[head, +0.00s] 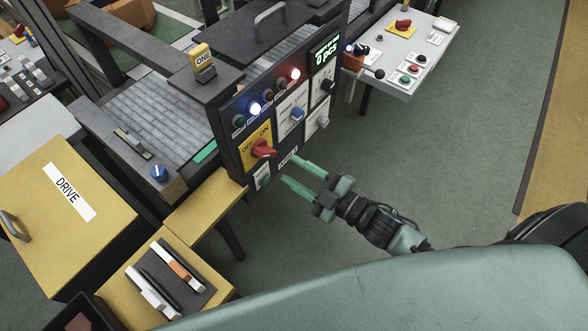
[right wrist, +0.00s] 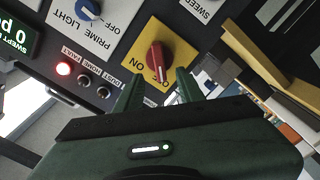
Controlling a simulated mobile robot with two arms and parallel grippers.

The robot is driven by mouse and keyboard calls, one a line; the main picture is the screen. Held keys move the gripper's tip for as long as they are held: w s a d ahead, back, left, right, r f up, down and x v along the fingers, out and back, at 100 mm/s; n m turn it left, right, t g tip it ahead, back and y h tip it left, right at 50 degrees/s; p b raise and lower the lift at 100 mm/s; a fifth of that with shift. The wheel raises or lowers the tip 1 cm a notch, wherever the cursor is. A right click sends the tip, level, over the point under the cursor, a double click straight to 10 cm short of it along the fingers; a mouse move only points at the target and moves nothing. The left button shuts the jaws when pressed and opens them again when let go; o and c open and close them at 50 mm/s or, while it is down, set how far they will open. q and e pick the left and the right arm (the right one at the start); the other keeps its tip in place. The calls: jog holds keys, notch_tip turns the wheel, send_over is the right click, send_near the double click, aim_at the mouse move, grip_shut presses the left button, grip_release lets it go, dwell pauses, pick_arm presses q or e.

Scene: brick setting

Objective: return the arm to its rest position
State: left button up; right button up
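My right arm reaches in from the lower right in the head view. Its green gripper (head: 291,171) is empty, with its two fingers apart, just in front of the lower part of a dark control panel (head: 232,150). A red rotary switch (head: 263,149) on a yellow ON/OFF plate is close to the fingertips. In the right wrist view the gripper (right wrist: 157,88) is also open, and the red switch (right wrist: 158,62) shows beyond and between the fingers. Nothing is held. Whether a fingertip touches the panel is unclear. My left gripper is not in view.
A yellow DRIVE box (head: 85,205) and a yellow surface with a dark tray (head: 195,290) stand at left. A white table (head: 425,45) with buttons stands behind right. Open green floor (head: 470,150) lies right of the panel and around my right arm.

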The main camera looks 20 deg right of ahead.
jog(key=s+d+f+m+g+h, duration=0.2)
jog(key=s+d+f+m+h, duration=0.15)
jog(key=f, duration=0.65)
jog(key=s+d+f+m+g+h, duration=0.2)
jog(key=d+f, duration=0.2)
jog(key=f, duration=0.7)
jog(key=s+d+f+m+g+h, duration=0.2)
jog(key=s+d+f+m+h, duration=0.1)
jog(key=f, duration=0.7)
jog(key=s+f+m+g, duration=0.1)
jog(key=s+f+g, duration=0.1)
jog(key=s+f, duration=0.3)
jog(key=s+a+f+m+g+h, duration=0.1)
jog(key=s+f, duration=0.5)
jog(key=s, duration=0.7)
jog(key=s+f+m+g, duration=0.3)
jog(key=s+f+g, duration=0.2)
jog(key=s, duration=0.4)
jog(key=shift+s+a+f, duration=0.15)
jog(key=shift+s+a, duration=0.2)
jog(key=shift+a, duration=0.05)
jog(key=shift+w+d+h, duration=0.1)
jog(key=shift+d+h, duration=0.05)
jog(key=shift+h, duration=0.1)
jog(key=shift+c, duration=0.5)
